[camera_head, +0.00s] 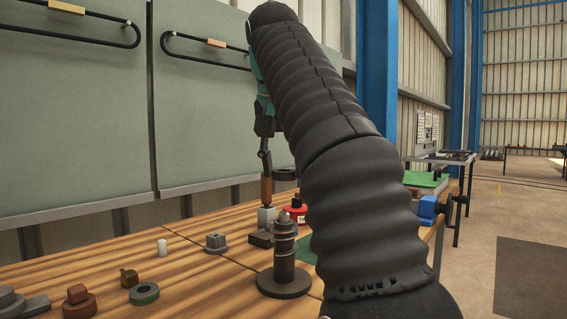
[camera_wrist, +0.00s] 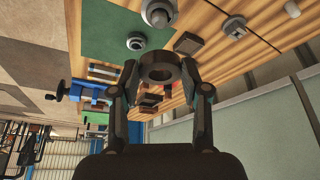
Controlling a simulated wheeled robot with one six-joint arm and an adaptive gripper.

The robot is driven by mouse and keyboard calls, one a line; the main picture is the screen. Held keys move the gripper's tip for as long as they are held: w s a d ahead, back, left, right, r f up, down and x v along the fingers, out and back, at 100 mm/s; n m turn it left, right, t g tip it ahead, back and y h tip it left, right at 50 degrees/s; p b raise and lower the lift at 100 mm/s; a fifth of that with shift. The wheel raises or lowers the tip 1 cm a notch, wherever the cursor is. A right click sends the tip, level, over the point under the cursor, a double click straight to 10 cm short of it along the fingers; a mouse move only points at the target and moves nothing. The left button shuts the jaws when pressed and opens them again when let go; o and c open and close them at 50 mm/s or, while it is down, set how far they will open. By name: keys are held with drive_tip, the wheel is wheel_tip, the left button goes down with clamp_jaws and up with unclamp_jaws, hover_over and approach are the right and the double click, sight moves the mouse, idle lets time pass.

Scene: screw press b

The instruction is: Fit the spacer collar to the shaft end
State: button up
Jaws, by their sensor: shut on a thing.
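An upright, stepped dark shaft (camera_head: 284,243) stands on a wide round base, nearer the camera and lower than the collar. It also shows from above at the top of the wrist view (camera_wrist: 158,14). The collar is apart from the shaft.
A green mat (camera_wrist: 100,30) bears a small round grey part (camera_wrist: 135,42). A dark block (camera_wrist: 187,42), a red tin (camera_head: 296,214), a grey part (camera_head: 215,244), a white cylinder (camera_head: 162,247) and a loose ring (camera_head: 144,293) stand on the wooden bench. Grey cabinets (camera_head: 75,120) rise behind.

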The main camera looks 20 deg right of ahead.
sight(284, 213)
drive_tip(key=shift+f+b, duration=1.7)
drive_tip(key=shift+f, duration=0.7)
drive_tip(key=shift+p, duration=0.45)
drive_tip(key=shift+f, duration=0.2)
drive_tip(key=shift+f+b, duration=0.65)
drive_tip(key=shift+f, duration=0.1)
drive_tip(key=shift+f, duration=0.4)
drive_tip(key=shift+f+b, duration=0.2)
drive_tip(key=shift+b, duration=0.2)
